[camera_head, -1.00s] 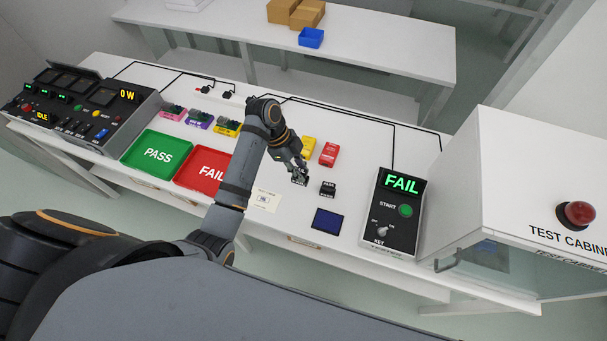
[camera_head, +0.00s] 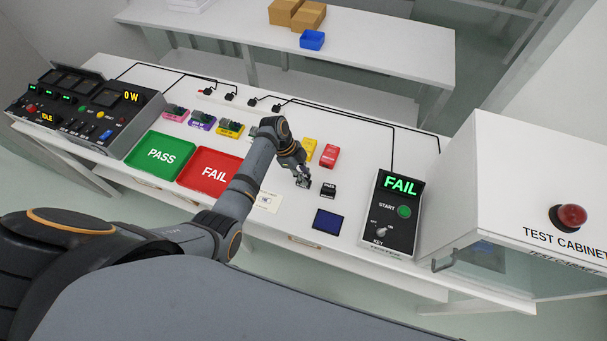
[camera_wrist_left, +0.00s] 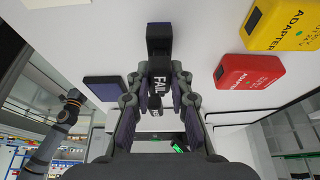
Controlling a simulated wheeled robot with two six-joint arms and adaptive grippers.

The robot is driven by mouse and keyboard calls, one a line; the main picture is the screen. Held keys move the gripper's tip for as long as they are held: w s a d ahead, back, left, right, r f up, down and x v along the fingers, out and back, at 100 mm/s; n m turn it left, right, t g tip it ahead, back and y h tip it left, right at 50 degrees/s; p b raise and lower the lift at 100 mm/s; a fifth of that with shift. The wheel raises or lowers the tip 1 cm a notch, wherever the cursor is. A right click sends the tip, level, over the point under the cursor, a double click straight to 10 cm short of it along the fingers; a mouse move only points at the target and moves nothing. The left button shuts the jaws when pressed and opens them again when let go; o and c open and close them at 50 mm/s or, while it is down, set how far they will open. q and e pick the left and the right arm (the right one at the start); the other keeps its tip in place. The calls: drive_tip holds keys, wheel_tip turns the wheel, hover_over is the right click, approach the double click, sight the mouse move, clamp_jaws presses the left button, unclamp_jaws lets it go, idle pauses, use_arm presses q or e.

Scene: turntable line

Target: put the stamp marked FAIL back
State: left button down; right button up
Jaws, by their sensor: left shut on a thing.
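My left gripper (camera_head: 302,181) is shut on the black stamp marked FAIL (camera_wrist_left: 157,86). The white FAIL lettering shows between the fingers in the left wrist view. The gripper is low over the white table; I cannot tell whether the stamp touches the tabletop. A second black stamp (camera_head: 328,190) stands just right of the gripper in the head view. A dark blue pad (camera_head: 328,220) lies nearer the table's front edge, and it also shows in the left wrist view (camera_wrist_left: 106,89). My right gripper is not in view.
Yellow (camera_head: 309,147) and red (camera_head: 329,155) adapters lie behind the gripper. The tester (camera_head: 392,215) showing FAIL and the test cabinet (camera_head: 520,190) stand right. A white card (camera_head: 268,202), a red FAIL tray (camera_head: 211,173) and a green PASS tray (camera_head: 160,158) are left.

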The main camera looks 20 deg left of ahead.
use_arm(q)
drive_tip(key=c, duration=1.2)
unclamp_jaws()
drive_tip(key=shift+f, duration=0.15)
drive_tip(key=shift+r, duration=0.3)
drive_tip(key=b+v, duration=0.1)
drive_tip(key=v, duration=1)
drive_tip(key=shift+a+r, duration=0.15)
drive_tip(key=shift+r, duration=0.2)
drive_tip(key=shift+s, duration=0.1)
